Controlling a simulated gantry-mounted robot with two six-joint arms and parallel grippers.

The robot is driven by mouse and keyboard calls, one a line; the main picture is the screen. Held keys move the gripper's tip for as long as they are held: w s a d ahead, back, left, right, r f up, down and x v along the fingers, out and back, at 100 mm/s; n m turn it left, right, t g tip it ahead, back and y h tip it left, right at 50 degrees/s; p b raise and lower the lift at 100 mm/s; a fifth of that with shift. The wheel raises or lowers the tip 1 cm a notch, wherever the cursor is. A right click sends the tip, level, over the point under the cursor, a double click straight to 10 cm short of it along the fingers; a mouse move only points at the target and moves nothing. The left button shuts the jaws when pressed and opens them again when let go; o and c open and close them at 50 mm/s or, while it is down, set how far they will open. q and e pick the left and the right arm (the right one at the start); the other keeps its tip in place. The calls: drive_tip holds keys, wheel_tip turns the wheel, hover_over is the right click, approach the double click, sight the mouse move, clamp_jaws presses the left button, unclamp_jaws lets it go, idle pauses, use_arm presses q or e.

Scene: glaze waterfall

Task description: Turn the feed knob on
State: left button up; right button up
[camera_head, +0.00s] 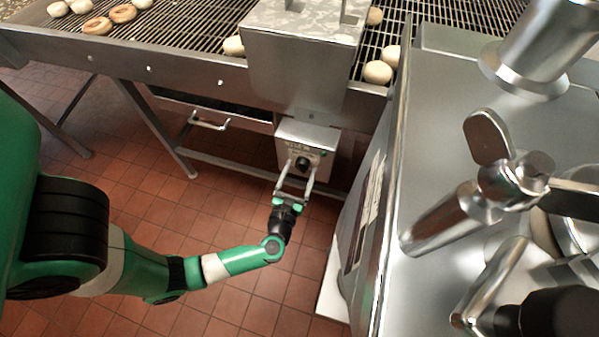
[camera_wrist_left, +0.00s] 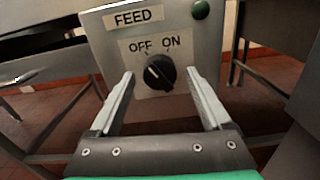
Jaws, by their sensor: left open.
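The feed knob (camera_wrist_left: 160,73) is round and black with a white pointer mark. In the left wrist view its mark points up and left, toward OFF. The knob sits on a grey control box (camera_wrist_left: 97,25) labelled FEED, with OFF at left and ON at right. My left gripper (camera_head: 297,176) is open in front of the box, one finger on each side of the knob. A gap shows between each finger and the knob in the wrist view. The knob also shows small in the head view (camera_head: 302,164).
A green button or lamp (camera_wrist_left: 201,9) sits at the box's upper right. Above the box stands a metal hopper (camera_head: 300,60) by a wire conveyor (camera_head: 185,35) carrying several doughnuts. A steel machine (camera_head: 450,150) is close on the right. Tiled floor lies open below.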

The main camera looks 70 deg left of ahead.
use_arm(q)
clamp_jaws()
idle(0.4)
